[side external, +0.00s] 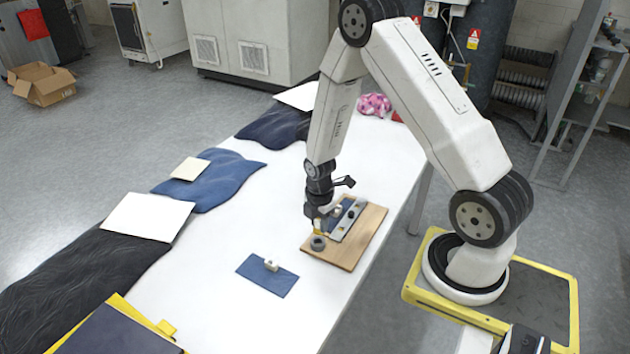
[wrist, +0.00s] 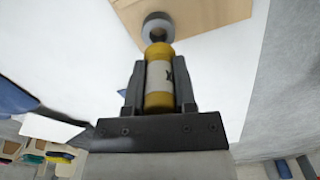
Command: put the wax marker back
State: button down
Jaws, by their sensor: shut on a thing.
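The wax marker (wrist: 159,75) is a yellow cylinder with a white label. My gripper (wrist: 160,90) is shut on it, with one jaw on each side. In the side view my gripper (side external: 318,218) points down over the wooden board (side external: 352,257), with a bit of the yellow marker (side external: 317,226) showing below it. A grey ring-shaped holder (side external: 318,243) stands on the board's near left part, just below the marker. In the wrist view the ring (wrist: 158,25) lies just beyond the marker's tip; whether they touch I cannot tell.
A level-like bar on a blue pad (side external: 348,219) lies on the board behind the ring. A blue cloth (side external: 268,278) with a small pale block lies front left of the board. Dark and blue fabrics line the white table's (side external: 225,250) left edge.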

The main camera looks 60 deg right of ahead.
aim_at(319, 233)
jog(key=shift+f, duration=1.75)
jog(key=shift+f, duration=0.3)
jog(key=shift+c, duration=2.1)
grip_release()
jog(key=shift+r, duration=0.2)
jog(key=shift+r, duration=6.15)
